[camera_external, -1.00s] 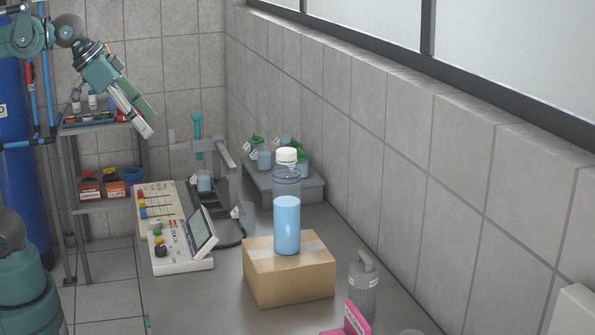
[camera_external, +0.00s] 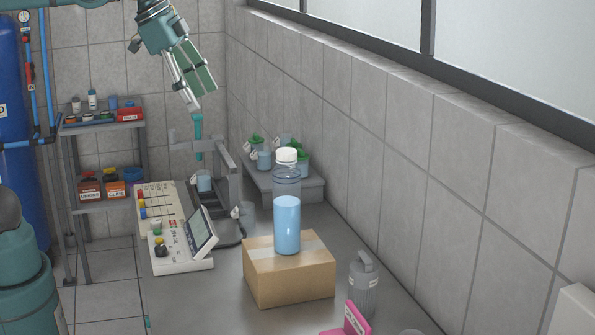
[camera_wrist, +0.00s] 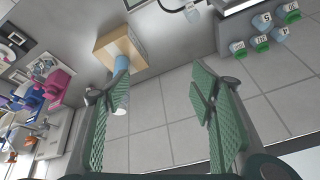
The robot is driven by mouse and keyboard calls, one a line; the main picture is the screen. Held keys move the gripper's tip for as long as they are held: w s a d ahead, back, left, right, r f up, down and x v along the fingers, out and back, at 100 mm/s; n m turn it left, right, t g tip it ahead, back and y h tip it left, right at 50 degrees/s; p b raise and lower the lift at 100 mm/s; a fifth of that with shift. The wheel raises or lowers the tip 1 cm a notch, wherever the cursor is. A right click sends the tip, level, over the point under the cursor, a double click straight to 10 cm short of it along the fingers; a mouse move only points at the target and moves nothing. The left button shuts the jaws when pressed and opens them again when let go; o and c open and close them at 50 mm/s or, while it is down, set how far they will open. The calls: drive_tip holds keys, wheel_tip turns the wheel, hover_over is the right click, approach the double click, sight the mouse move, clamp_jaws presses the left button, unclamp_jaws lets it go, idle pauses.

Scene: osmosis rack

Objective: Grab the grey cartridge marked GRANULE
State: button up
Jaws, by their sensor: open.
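A grey ribbed cartridge (camera_external: 363,288) with a handle on top and a pale label stands upright on the grey bench, right of the cardboard box. Its label is too small to read, and I cannot make it out surely in the wrist view. My gripper (camera_external: 202,96) is open and empty, high above the back of the bench, far from the cartridge. The wrist view shows its two green-padded fingers (camera_wrist: 162,88) apart with nothing held between them.
A cardboard box (camera_external: 290,278) bears a tall white-capped bottle (camera_external: 287,225) of blue liquid, left of the cartridge. A pink piece (camera_external: 352,320) stands just in front. A stand with a teal-topped tool (camera_external: 197,125) is below my gripper. A control panel (camera_external: 180,262) is left; the wall is right.

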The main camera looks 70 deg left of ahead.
drive_tip(key=w+d+r+m+g+p, duration=0.1)
drive_tip(key=w+d+r+m+p, duration=0.2)
drive_tip(key=w+d, duration=0.4)
drive_tip(key=m+g+p, duration=0.4)
drive_tip(key=m+p, duration=0.6)
drive_tip(key=p, duration=0.4)
hover_over(365, 256)
wheel_tip(365, 256, down, 12)
drive_tip(key=f, duration=0.1)
drive_tip(key=shift+y, duration=0.3)
wheel_tip(365, 256, down, 17)
drive_tip(key=shift+d+r, duration=0.1)
drive_tip(key=shift+r, duration=0.1)
drive_tip(key=shift+f, duration=0.2)
drive_tip(key=shift+f, duration=1.3)
